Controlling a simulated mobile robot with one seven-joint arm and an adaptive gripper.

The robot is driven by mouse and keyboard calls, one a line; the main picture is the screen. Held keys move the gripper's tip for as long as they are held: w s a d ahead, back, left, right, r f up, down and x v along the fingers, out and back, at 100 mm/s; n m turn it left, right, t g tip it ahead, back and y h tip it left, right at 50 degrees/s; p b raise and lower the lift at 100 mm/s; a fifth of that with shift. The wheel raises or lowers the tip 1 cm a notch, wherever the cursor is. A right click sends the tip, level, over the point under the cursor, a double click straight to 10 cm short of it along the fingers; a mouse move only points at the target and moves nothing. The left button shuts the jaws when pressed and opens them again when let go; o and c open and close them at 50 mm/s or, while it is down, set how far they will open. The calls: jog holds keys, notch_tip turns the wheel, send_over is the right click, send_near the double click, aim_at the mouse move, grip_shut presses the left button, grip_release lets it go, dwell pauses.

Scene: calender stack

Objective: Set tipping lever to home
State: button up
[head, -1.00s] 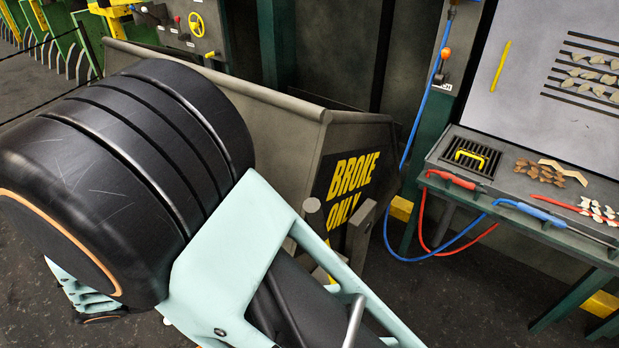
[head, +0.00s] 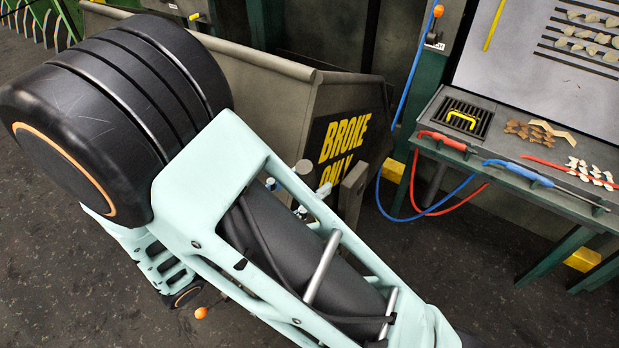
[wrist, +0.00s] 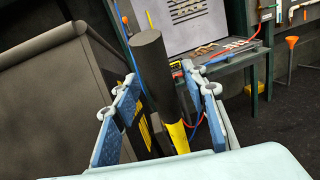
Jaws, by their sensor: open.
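A thick dark grey post (wrist: 152,75) with a yellow part (wrist: 178,135) low on its right side stands between my fingers in the wrist view; it looks like the tipping lever. My gripper (wrist: 165,88) is open, with one blue-padded finger on each side of the post. I cannot tell whether a pad touches it. In the head view, the round top of a post (head: 303,167) shows beside the bin, and the fingertips of my gripper (head: 298,190) show near it. My arm hides the post's lower part.
The grey bin (head: 255,95) marked "BROKE ONLY" (head: 345,145) stands close by the post, with a dark upright plate (head: 355,188) at its right. A workbench (head: 520,150) with red and blue hose tools stands at right. An orange ball knob (head: 201,313) shows below my arm.

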jog(key=shift+w+d, duration=0.3)
jog(key=shift+d, duration=0.1)
grip_shut()
